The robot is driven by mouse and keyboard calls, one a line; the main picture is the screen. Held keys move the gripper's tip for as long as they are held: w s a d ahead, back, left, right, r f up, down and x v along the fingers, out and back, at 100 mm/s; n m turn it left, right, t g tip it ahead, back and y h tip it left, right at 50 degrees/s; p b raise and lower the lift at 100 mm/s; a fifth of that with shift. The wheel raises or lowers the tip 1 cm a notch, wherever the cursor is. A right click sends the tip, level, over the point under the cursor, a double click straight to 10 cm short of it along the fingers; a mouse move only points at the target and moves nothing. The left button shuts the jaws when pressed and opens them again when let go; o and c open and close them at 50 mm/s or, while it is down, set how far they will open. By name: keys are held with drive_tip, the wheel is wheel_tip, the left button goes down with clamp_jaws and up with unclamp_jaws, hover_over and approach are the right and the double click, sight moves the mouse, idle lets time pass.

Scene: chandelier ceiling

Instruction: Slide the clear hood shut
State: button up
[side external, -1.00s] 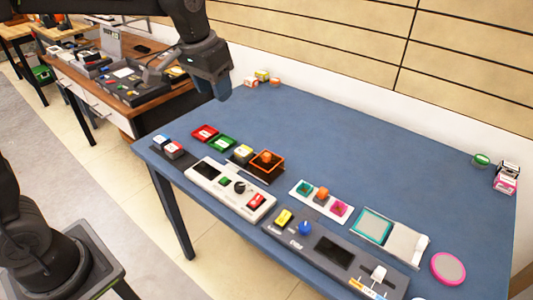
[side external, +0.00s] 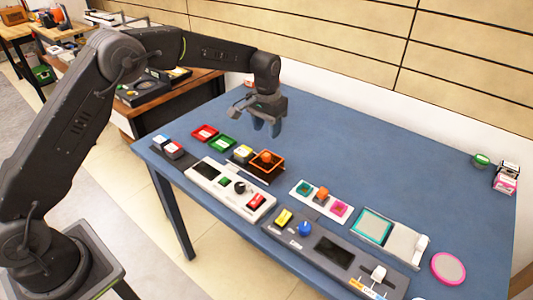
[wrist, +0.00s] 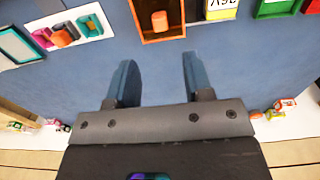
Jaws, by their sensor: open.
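My gripper (side external: 267,128) is open and empty, pointing down above the table, behind an orange-rimmed box. In the wrist view its two blue fingers (wrist: 157,65) are apart with only blue tabletop between them. The orange-rimmed box (side external: 280,162) surrounds an orange knob (side external: 266,156); it also shows in the wrist view (wrist: 183,18), just beyond the fingertips. A teal-framed pad (side external: 371,226) with a pale, whitish panel (side external: 402,243) beside it lies farther right. I cannot tell for certain which part is the clear hood.
Red and green trays (side external: 222,143) and a yellow-topped block stand left of the orange box. Grey control panels (side external: 330,252) line the front edge. A white button strip (side external: 304,189) lies between box and pad. The middle and back of the blue table (side external: 370,150) are clear.

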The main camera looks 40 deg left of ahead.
sight(267, 154)
wheel_tip(267, 154, down, 10)
drive_tip(key=shift+r, duration=0.2)
clamp_jaws()
idle(0.5)
